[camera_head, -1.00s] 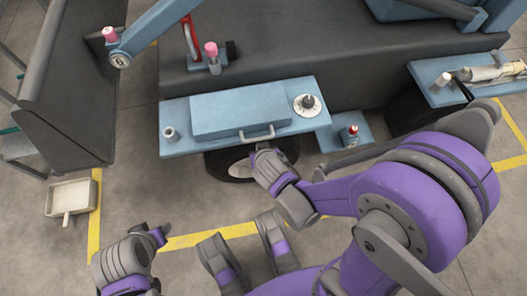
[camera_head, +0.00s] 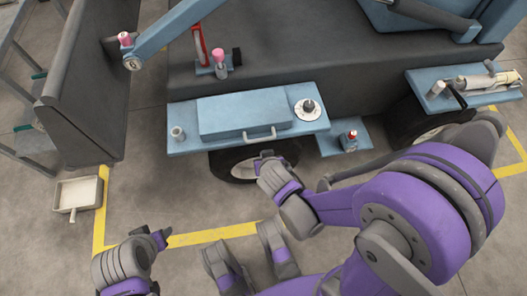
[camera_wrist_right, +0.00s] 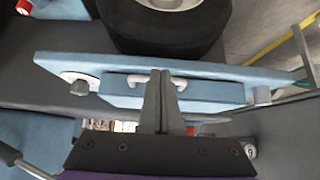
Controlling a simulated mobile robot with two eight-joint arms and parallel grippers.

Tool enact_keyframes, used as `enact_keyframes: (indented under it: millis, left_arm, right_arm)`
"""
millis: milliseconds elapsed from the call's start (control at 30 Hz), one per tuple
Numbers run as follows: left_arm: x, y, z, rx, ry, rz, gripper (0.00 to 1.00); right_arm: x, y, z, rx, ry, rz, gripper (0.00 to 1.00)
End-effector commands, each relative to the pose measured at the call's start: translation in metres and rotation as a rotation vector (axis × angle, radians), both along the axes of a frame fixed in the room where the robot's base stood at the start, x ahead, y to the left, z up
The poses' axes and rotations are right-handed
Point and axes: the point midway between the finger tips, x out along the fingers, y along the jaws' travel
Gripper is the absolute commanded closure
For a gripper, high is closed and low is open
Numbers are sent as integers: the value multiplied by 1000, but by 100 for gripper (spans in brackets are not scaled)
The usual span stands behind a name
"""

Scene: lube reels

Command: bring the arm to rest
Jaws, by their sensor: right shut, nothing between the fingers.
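My right gripper (camera_head: 265,159) hangs in front of the blue shelf (camera_head: 180,147) of the machine, below its handle in the head view. In the right wrist view the two fingers of my right gripper (camera_wrist_right: 162,98) are together, with nothing between them. The fingers overlap the white handle (camera_wrist_right: 139,77) in that picture; I cannot tell that they touch it. My left gripper (camera_head: 160,238) is at the lower left of the head view, over the floor. Its fingers are small and seen from the side, so its opening is unclear.
The shelf carries a blue box (camera_head: 245,112) and a round white disc with a dark knob (camera_head: 308,108). A black wheel (camera_head: 218,160) stands below. A lower blue step (camera_head: 330,140) is to the right. A pale tray (camera_head: 78,194) lies on the floor at left, beside yellow lines (camera_head: 205,236).

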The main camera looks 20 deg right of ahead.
Motion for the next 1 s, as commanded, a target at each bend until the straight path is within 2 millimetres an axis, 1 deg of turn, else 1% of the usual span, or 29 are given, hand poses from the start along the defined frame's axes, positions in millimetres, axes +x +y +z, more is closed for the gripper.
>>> enact_keyframes:
  millis: [33,200,300,400,567,833,1000]
  left_arm:
    - [0,0,-6,0,1,0,50]
    - [2,0,-12,0,3,0,50]
    - [2,0,-15,0,3,0,50]
    - [3,0,-18,0,3,0,50]
    - [3,0,-18,0,4,0,50]
    - [3,0,-18,0,4,0,50]
    - [3,0,-18,0,4,0,50]
  right_arm:
    - [-12,5,-9,1,1,6,100]
    - [-46,14,-23,0,2,6,100]
    - [-60,17,-28,0,2,5,100]
    - [-69,19,-31,0,1,4,100]
    - [-75,20,-32,0,1,2,100]
    - [-75,19,-31,-2,8,1,100]
    - [-74,10,-23,-15,70,19,100]
